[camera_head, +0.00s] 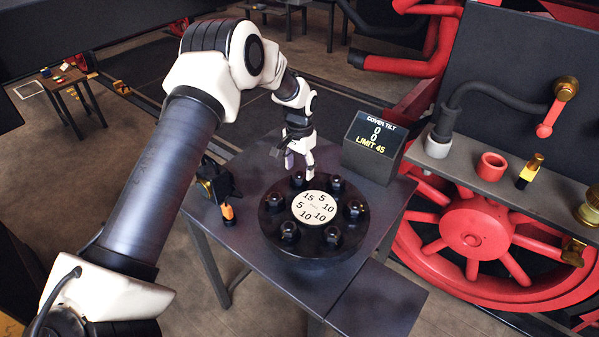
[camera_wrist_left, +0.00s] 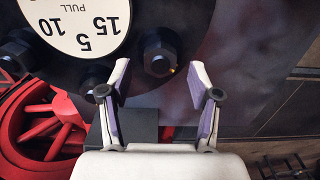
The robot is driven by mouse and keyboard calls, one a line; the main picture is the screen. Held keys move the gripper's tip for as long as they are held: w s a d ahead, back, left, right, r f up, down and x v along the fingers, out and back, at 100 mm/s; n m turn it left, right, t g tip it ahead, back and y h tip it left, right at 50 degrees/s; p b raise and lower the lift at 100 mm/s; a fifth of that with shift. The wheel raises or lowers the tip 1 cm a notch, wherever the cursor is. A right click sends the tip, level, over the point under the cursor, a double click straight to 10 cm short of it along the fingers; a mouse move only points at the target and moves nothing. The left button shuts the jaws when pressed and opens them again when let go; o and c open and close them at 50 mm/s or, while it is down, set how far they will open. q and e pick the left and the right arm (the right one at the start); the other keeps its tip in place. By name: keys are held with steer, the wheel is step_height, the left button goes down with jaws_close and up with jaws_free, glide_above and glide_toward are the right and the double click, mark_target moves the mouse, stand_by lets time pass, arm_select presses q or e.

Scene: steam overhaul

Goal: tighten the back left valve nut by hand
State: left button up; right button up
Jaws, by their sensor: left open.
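A round black valve cover (camera_head: 312,255) with several dark nuts and a white numbered dial (camera_head: 315,208) sits on a dark table. The back left nut (camera_head: 298,180) is next to the dial's 15. In the left wrist view this nut (camera_wrist_left: 160,52) lies ahead of the fingertips, in line with the gap between them. My left gripper (camera_head: 300,168) points down just above it. The left gripper (camera_wrist_left: 158,68) is open and empty, its purple-padded fingers apart; I see no contact with the nut. My right gripper is not in view.
A display box (camera_head: 373,146) reading "COVER TILT 0 0 LIMIT 45" stands behind and right of the cover. A black and orange tool (camera_head: 226,204) is at the table's left edge. A grey shelf (camera_head: 460,180) with a red ring (camera_head: 491,166) and red wheels stand on the right.

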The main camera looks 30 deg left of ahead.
arm_select(q)
step_height(320, 180, up, 10)
steer(key=shift+f, duration=0.1)
stand_by(0.4)
